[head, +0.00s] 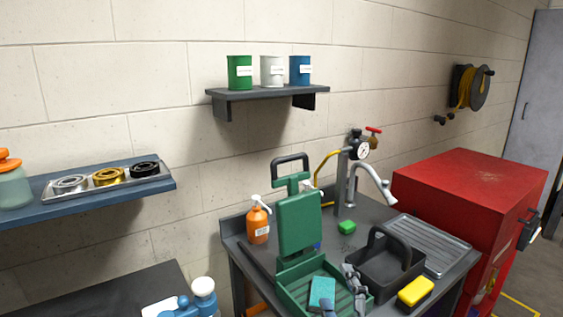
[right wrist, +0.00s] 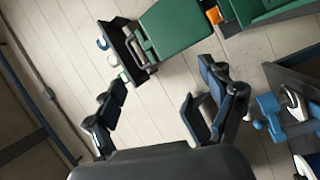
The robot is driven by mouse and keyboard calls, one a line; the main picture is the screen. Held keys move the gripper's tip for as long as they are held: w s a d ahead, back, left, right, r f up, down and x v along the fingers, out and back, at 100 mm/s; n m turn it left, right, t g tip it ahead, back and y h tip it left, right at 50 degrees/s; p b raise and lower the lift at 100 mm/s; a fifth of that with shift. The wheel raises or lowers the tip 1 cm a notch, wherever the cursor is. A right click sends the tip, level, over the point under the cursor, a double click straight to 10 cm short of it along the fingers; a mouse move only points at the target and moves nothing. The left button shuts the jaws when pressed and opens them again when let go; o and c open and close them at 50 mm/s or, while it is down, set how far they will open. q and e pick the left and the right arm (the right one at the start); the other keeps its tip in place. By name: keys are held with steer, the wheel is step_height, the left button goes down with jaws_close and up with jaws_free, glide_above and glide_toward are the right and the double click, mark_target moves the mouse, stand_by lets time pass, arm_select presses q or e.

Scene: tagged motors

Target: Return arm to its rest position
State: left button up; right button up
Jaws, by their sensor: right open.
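My right gripper (head: 346,292) shows at the bottom of the head view, in front of the green tray (head: 290,297) at the sink bench. Its dark fingers also show in the right wrist view (right wrist: 162,80), spread apart with nothing between them. Beyond the fingers in that view are a green panel (right wrist: 178,28) and a pale tiled surface. Blue and white links of my own arm (head: 190,302) show at the lower left of the head view. My left gripper cannot be made out.
A black caddy (head: 385,272), a yellow sponge (head: 415,291) and an orange spray bottle (head: 258,222) stand on the bench. A red cabinet (head: 470,200) is at right. A blue shelf (head: 100,205) holds a tray of round metal parts (head: 108,177). Three cans (head: 271,71) stand on the wall shelf.

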steer(key=s+d+f+m+g+h, duration=0.2)
steer(key=s+d+f+m+g, duration=0.25)
steer(key=f, duration=0.35)
steer(key=s+d+f+m+g+h, duration=0.25)
steer(key=s+f+m, duration=0.25)
steer(key=f, duration=0.3)
steer(key=s+d+f+m+g, duration=0.1)
steer(key=s+f+m+g, duration=0.3)
steer(key=s, duration=0.5)
steer(key=s+d+f+m+g, duration=0.1)
steer(key=s+d+f+g, duration=0.1)
steer(key=s+f+g, duration=0.55)
step_height(320, 180, down, 22)
steer(key=s+t, duration=0.2)
steer(key=s+d+f+g, duration=0.1)
steer(key=s+d+f, duration=0.1)
steer(key=s+f, duration=1.5)
steer(key=shift+s+d+f+y, duration=0.25)
steer(key=shift+d+f+y, duration=0.1)
steer(key=shift+d+f, duration=0.1)
